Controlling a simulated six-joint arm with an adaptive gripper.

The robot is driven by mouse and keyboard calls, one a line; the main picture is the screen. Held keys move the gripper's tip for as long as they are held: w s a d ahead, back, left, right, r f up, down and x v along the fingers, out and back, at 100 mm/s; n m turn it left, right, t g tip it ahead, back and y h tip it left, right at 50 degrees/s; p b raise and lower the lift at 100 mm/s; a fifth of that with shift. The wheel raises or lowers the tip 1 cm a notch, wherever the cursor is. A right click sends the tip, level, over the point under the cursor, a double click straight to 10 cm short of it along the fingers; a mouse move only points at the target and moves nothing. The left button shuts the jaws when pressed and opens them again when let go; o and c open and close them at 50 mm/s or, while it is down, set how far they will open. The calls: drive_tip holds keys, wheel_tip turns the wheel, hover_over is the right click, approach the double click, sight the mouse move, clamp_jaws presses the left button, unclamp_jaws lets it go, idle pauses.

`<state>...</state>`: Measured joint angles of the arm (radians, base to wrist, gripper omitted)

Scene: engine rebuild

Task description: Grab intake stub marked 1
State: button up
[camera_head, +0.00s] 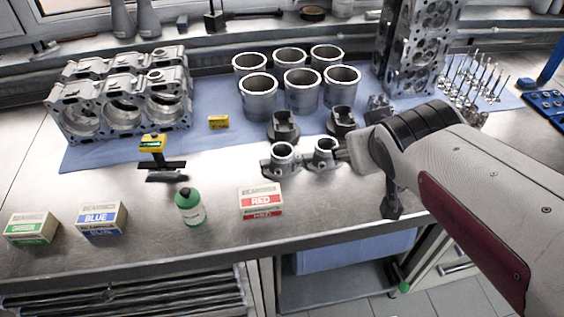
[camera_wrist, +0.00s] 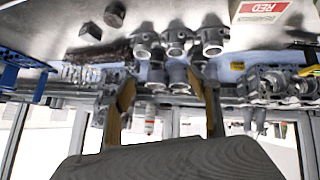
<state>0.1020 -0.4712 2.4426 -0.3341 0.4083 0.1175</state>
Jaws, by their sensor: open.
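Grey metal intake stubs, each a short round-mouthed tube on a flanged base, stand in a row at the front edge of the blue mat. In the head view I see one stub (camera_head: 282,157) at left and another (camera_head: 325,150) beside it, close to my gripper (camera_head: 349,151). The wrist view, upside down, shows three such parts: one (camera_wrist: 145,41), a middle one (camera_wrist: 177,39) and another (camera_wrist: 212,36). I cannot read a number on any. My gripper (camera_wrist: 165,92) is open and empty, its fingers pointing toward the row. My wrist hides what stands behind it.
Two dark pistons (camera_head: 284,127) and several cylinder liners (camera_head: 301,91) stand behind the stubs. An engine block (camera_head: 122,101) is at left, a cylinder head (camera_head: 418,45) behind my arm. The red-label box (camera_head: 261,200) and green bottle (camera_head: 190,207) stand in front, with bare bench between.

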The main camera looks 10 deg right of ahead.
drive_tip(key=w+d+n+t, duration=0.2)
drive_tip(key=w, duration=0.8)
drive_tip(key=n+y, duration=0.7)
drive_tip(key=y, duration=0.6)
hover_over(292, 155)
drive_tip(key=shift+f, duration=4.95)
drive_tip(key=shift+f, duration=1.75)
